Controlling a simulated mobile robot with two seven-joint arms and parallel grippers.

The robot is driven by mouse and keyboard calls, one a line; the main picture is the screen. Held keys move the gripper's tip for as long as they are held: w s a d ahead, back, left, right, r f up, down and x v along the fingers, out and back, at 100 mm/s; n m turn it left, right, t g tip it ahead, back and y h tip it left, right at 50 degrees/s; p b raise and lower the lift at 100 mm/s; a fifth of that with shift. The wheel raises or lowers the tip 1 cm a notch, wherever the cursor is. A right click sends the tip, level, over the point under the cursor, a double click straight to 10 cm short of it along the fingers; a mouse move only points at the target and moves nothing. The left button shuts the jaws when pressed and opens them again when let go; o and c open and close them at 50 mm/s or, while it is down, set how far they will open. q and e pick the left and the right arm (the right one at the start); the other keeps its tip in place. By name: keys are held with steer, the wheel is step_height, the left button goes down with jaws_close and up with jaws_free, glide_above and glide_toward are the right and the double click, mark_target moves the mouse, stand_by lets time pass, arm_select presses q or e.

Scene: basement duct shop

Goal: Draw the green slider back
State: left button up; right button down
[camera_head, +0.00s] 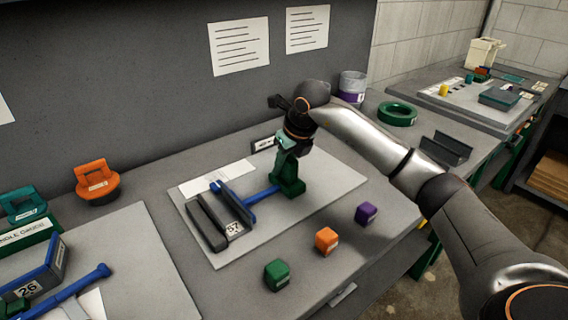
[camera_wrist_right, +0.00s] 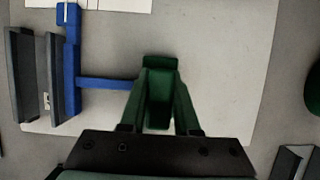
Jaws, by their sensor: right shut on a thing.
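The green slider (camera_head: 291,178) stands at the right end of a blue rod (camera_head: 262,194) on a light grey board (camera_head: 327,193). The rod runs left to a blue plate beside a dark grey block (camera_head: 207,222) with a number label. My right gripper (camera_head: 287,163) reaches down over the slider and is shut on it. The right wrist view shows the slider (camera_wrist_right: 159,85) between the fingertips, with the blue rod (camera_wrist_right: 108,84) meeting it from the left. The gripper partly hides the slider's top. My left gripper is not in view.
Green (camera_head: 277,274), orange (camera_head: 326,240) and purple (camera_head: 366,212) cubes lie along the bench front. A green ring (camera_head: 397,114) and a dark angled bracket (camera_head: 446,147) are at right. Another board with a blue tool (camera_head: 75,287) is at left. The board's right part is bare.

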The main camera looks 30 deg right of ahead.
stand_by(0.6)
steer(key=d, duration=0.3)
steer(key=d+p, duration=0.1)
steer(key=d, duration=0.2)
steer(key=d+p, duration=0.1)
steer(key=d, duration=0.2)
steer(key=shift+w+d+r, duration=0.15)
steer(key=shift+w+d, duration=0.15)
steer(key=shift+w, duration=0.1)
steer(key=shift+d, duration=0.3)
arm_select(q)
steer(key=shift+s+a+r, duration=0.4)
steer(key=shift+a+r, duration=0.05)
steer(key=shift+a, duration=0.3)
arm_select(e)
steer(key=shift+d, duration=0.15)
steer(key=c, duration=0.7)
jaws_free()
steer(key=shift+d, duration=0.1)
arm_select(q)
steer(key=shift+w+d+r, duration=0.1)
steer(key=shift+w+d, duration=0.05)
arm_select(e)
steer(key=shift+o, duration=0.3)
